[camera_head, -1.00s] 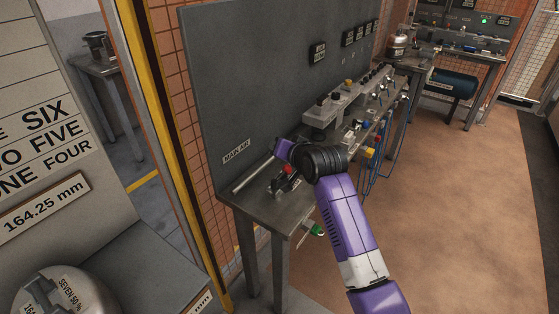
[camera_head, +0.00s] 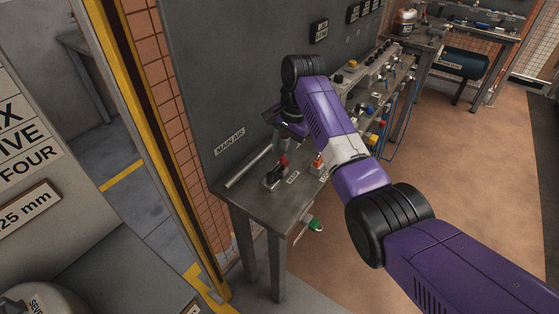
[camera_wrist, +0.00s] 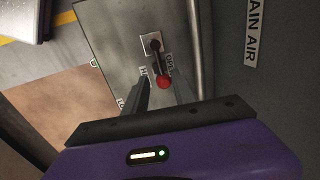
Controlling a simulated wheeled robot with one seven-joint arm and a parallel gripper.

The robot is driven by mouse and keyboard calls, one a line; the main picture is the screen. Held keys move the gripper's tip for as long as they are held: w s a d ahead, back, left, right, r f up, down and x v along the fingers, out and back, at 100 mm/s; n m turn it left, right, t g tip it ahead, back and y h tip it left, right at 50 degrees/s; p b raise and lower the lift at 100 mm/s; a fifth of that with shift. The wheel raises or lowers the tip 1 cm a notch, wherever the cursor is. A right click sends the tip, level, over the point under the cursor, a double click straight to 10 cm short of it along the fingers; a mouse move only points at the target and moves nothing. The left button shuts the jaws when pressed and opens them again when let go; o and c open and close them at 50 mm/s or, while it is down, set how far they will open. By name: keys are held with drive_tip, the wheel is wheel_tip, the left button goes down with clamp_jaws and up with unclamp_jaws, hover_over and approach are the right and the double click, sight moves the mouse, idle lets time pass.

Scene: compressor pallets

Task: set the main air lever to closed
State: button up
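The main air lever is a black handle with a red knob (camera_head: 284,160) on a dark base at the near end of the steel bench. In the wrist view its red knob (camera_wrist: 163,83) lies between the two finger tips in the picture, and the handle runs up to a pivot on a pale plate. A partly readable label beside it seems to say OPEN (camera_wrist: 169,62). My gripper (camera_head: 277,138) hangs above and behind the lever in the head view. In the wrist view my gripper (camera_wrist: 163,88) is open, with apart fingers. Whether either finger touches the knob cannot be told.
A MAIN AIR sign (camera_head: 229,142) is on the grey back panel. A metal rod (camera_head: 248,167) runs along the bench by the panel. An orange-topped control (camera_head: 318,164) sits right of the lever. A green knob (camera_head: 315,225) hangs under the bench edge. The brown floor (camera_head: 460,150) is clear.

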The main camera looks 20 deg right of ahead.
sight(279, 167)
drive_tip(key=f, duration=0.4)
drive_tip(key=w+f, duration=0.1)
drive_tip(key=shift+a+f, duration=0.35)
drive_tip(key=shift+f, duration=0.05)
clamp_jaws()
idle(1.1)
